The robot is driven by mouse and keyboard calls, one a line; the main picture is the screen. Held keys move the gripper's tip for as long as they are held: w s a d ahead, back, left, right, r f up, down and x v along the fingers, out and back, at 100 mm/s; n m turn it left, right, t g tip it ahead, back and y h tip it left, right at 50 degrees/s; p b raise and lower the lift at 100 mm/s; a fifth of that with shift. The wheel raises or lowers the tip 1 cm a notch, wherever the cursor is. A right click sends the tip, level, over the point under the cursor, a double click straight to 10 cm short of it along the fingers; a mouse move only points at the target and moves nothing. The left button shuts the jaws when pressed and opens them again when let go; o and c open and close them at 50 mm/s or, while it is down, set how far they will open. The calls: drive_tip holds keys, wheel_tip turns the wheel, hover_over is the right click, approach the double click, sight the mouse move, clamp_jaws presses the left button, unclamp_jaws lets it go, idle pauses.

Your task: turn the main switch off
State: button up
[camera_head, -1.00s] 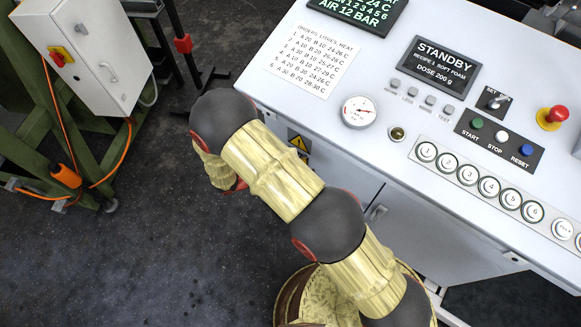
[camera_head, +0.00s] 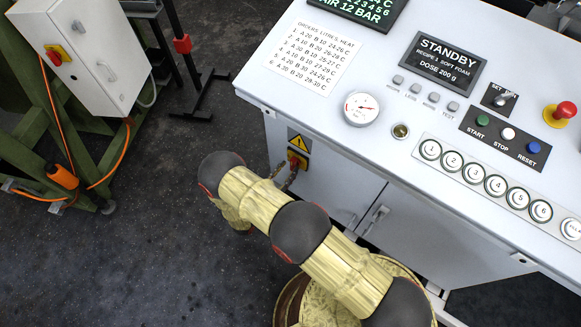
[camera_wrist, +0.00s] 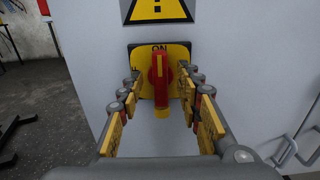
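The main switch is a red rotary handle (camera_wrist: 160,85) on a yellow plate (camera_wrist: 177,52) on the cabinet front. Its handle stands upright in the wrist view, in line with the ON mark above it. Part of another label shows at the plate's left edge. My gripper (camera_wrist: 160,92) is open, with one finger on each side of the handle. Gaps show between handle and fingers, and I see no clear contact. In the head view the switch (camera_head: 297,160) shows below a warning sign, and my gripper (camera_head: 287,181) is a small dark shape beside it, mostly hidden by my arm.
A yellow warning triangle (camera_wrist: 157,10) is just above the switch. The control panel top (camera_head: 330,120) overhangs the cabinet front, with a gauge (camera_head: 361,108) and buttons. Cabinet door handles (camera_wrist: 285,150) are to the right. A white box (camera_head: 90,60) with another red switch stands left.

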drive_tip(key=shift+x, duration=1.25)
drive_tip(key=shift+c, duration=1)
clamp_jaws()
